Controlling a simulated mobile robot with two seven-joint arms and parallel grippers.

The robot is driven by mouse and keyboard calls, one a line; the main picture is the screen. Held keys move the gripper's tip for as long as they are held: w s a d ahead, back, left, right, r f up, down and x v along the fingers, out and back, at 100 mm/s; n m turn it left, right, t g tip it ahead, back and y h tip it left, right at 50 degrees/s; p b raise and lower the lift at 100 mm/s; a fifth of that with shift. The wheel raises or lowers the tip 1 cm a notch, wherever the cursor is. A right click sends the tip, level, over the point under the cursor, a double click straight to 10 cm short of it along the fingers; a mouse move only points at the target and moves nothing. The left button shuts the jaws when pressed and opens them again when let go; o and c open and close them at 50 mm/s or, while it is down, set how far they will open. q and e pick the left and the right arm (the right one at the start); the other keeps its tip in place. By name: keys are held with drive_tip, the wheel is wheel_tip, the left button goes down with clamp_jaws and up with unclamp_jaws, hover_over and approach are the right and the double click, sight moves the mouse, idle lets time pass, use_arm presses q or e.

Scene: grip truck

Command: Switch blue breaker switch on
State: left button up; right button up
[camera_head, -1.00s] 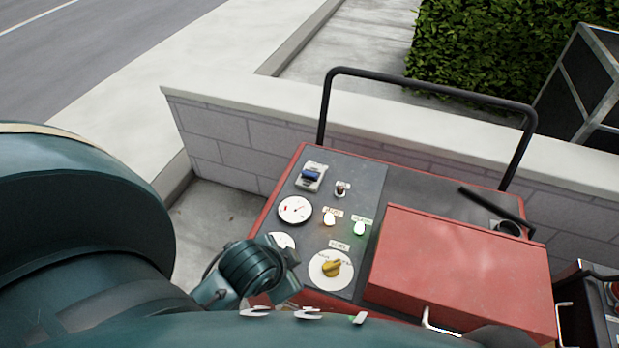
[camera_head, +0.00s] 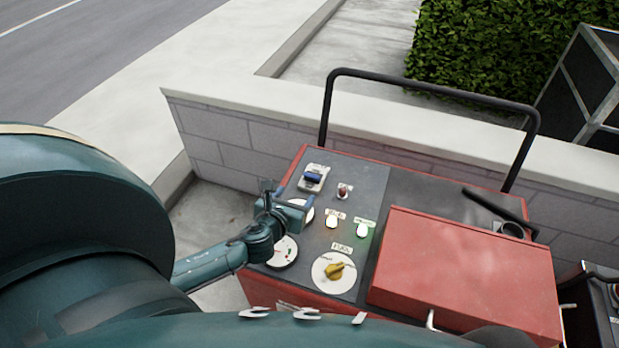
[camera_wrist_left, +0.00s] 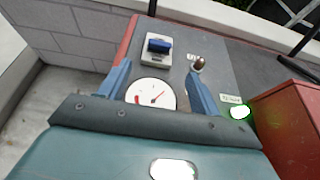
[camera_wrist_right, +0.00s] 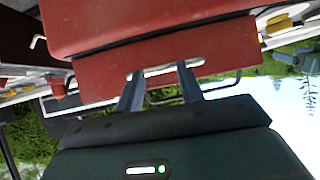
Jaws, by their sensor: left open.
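The blue breaker switch (camera_head: 313,177) sits in a light grey housing at the upper left of the dark control panel (camera_head: 370,185). In the left wrist view the blue switch (camera_wrist_left: 159,46) lies ahead, beyond the fingertips. My left gripper (camera_head: 295,197) is open and empty over a white gauge (camera_head: 306,212), near the panel's left edge and short of the switch. In the left wrist view its two fingers (camera_wrist_left: 160,70) stand apart on either side of the gauge. My right gripper (camera_wrist_right: 160,70) shows only in its wrist view, fingers apart near a red metal box.
A small toggle (camera_head: 344,191), two lit lamps and a yellow rotary knob (camera_head: 335,271) sit on the panel right of my left gripper. A red box (camera_head: 460,265) rises at the right. A black rail (camera_head: 430,87) and a low wall (camera_head: 230,130) stand behind.

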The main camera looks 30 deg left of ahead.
sight(310, 177)
use_arm(q)
drive_tip(key=b+x, duration=0.2)
drive_tip(key=x, duration=0.9)
drive_tip(key=shift+w+a+f, duration=0.15)
drive_tip(key=shift+w+f, duration=0.05)
drive_tip(key=shift+w, duration=0.35)
use_arm(e)
drive_tip(key=shift+a+f, duration=0.2)
drive_tip(key=shift+a, duration=0.25)
drive_tip(key=shift+w, duration=0.1)
